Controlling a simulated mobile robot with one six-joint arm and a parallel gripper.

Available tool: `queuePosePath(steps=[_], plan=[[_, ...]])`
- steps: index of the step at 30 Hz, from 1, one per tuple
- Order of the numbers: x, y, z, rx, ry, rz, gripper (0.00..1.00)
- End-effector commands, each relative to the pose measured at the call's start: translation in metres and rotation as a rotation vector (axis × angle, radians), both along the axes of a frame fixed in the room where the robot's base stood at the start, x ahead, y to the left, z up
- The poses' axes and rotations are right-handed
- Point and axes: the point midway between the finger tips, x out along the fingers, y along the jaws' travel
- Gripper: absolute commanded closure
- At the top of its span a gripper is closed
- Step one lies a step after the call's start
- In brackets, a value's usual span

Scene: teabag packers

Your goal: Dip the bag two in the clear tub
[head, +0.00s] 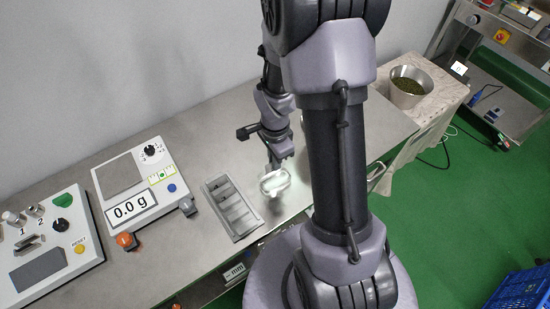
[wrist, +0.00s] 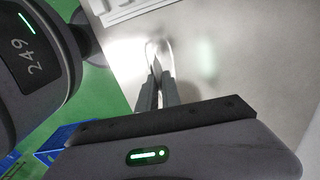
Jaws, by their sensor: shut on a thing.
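The clear tub (head: 274,184) is a small, rounded, see-through vessel on the steel table, right of the grey tray. My gripper (head: 279,166) points down right at its far side, close above or at its rim; I cannot tell which. In the wrist view, the fingers of my gripper (wrist: 156,76) are drawn together, with thin pale curved edges on both sides of the tips. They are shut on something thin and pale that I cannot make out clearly. No bag is plainly visible, and I cannot tell which bag is which.
A grey slotted tray (head: 232,208) lies left of the tub. A scale (head: 140,186) reading 0.0 g and a control box (head: 45,245) stand farther left. A metal bowl of green leaves (head: 408,86) stands at the back right. A blue crate (head: 522,290) is on the floor.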

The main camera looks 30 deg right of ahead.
Motion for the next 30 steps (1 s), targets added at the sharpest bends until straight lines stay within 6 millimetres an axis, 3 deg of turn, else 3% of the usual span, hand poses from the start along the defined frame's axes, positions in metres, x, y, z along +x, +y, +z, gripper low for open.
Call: queuePosePath(steps=[21,30], plan=[[0.000,0.000,-0.065,0.000,0.000,0.001,1.00],[0.000,0.000,-0.073,0.000,0.000,0.001,1.00]])
